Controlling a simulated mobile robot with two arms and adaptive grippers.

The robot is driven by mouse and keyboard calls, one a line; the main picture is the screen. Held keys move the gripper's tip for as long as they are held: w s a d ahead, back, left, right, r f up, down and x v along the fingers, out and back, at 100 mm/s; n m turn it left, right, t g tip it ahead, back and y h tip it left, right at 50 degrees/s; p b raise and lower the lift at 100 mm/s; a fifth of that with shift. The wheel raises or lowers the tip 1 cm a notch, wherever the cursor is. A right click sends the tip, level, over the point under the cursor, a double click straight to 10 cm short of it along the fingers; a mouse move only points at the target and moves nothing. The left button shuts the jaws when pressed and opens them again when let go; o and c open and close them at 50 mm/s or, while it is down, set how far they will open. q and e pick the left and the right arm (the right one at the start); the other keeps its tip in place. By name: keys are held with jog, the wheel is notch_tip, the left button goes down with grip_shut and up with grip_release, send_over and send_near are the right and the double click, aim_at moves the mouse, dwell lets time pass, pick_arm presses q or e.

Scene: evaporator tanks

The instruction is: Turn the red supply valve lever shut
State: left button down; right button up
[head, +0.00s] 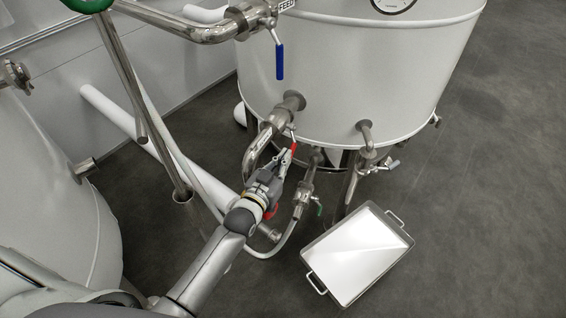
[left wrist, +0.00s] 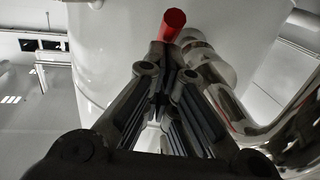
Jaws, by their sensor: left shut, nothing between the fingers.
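The red supply valve lever (head: 294,148) is on the pipe valve low on the front of the white tank. In the left wrist view the lever (left wrist: 174,22) shows as a red grip just beyond my fingertips. My left gripper (head: 287,157) is shut and empty, close against the lever's lower end. In the left wrist view its fingers (left wrist: 165,62) are drawn together with nothing between them. I cannot tell whether the tips touch the lever. The valve body is partly hidden behind the gripper. My right gripper is not in view.
A blue lever (head: 280,62) hangs above on the feed pipe. A small green-handled valve (head: 318,207) is right of my arm. A metal tray (head: 345,225) with two handles lies on the floor. A curved steel pipe (left wrist: 235,100) runs close beside the gripper. Open floor lies right.

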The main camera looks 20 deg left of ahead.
pick_arm(q)
jog(key=f+t+b, duration=0.1)
jog(key=b, duration=0.1)
jog(key=f+t+b, duration=0.1)
jog(key=b, duration=0.1)
jog(key=shift+w+f, duration=0.25)
jog(key=shift+w, duration=0.1)
jog(key=shift+w+d+f+b, duration=0.1)
jog(key=shift+w+f+b, duration=0.15)
jog(key=shift+b, duration=0.2)
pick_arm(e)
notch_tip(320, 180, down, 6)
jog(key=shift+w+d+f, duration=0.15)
pick_arm(q)
jog(key=shift+w+f, duration=0.1)
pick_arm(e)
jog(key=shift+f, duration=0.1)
